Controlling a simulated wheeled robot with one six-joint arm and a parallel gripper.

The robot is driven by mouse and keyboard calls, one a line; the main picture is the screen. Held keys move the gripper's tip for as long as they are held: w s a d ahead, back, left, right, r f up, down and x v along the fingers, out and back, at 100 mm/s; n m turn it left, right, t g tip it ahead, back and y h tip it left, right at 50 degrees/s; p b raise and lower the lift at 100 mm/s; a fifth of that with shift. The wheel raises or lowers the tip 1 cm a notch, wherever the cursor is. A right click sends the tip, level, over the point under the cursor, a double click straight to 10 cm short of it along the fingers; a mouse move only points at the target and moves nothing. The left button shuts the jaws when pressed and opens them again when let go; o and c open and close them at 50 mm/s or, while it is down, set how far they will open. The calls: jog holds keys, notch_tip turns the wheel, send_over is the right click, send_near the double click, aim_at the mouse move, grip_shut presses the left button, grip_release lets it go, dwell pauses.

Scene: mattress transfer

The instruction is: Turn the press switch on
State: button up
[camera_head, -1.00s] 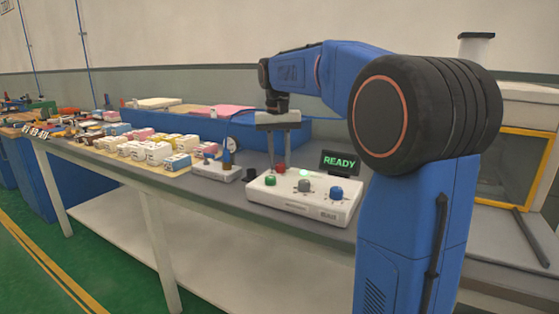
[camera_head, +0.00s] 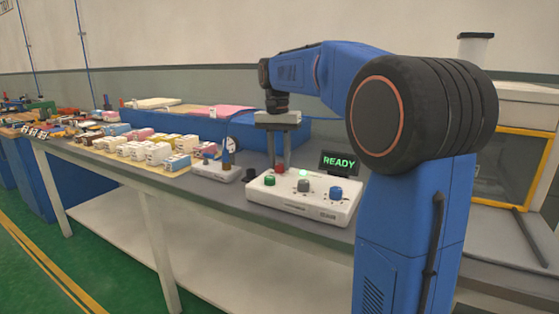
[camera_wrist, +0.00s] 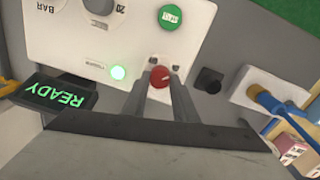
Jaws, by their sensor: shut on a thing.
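The white press control box (camera_head: 300,208) stands on the bench. On it are a red knob (camera_head: 280,169), a green START button (camera_head: 270,180), a grey knob (camera_head: 304,185) and a blue knob (camera_head: 336,192). My gripper (camera_head: 281,163) points down at the back of the box, shut on the red knob. In the wrist view the red knob (camera_wrist: 160,77) sits between the two fingertips. The green START button (camera_wrist: 171,17) is beyond it. A lit green lamp (camera_wrist: 118,72) is beside the knob, and a display (camera_head: 340,162) reads READY.
A small grey unit (camera_head: 217,170) with upright posts stands left of the control box. Several small boxes (camera_head: 155,150) cover the bench further left. A blue bin (camera_head: 225,125) lies behind. A yellow-framed window (camera_head: 515,170) is at the right.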

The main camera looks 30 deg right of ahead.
aim_at(277, 164)
jog(key=o, duration=1)
jog(key=shift+o, duration=0.2)
jog(key=shift+r, duration=0.15)
notch_tip(277, 164, up, 17)
jog(key=shift+w+a, duration=0.25)
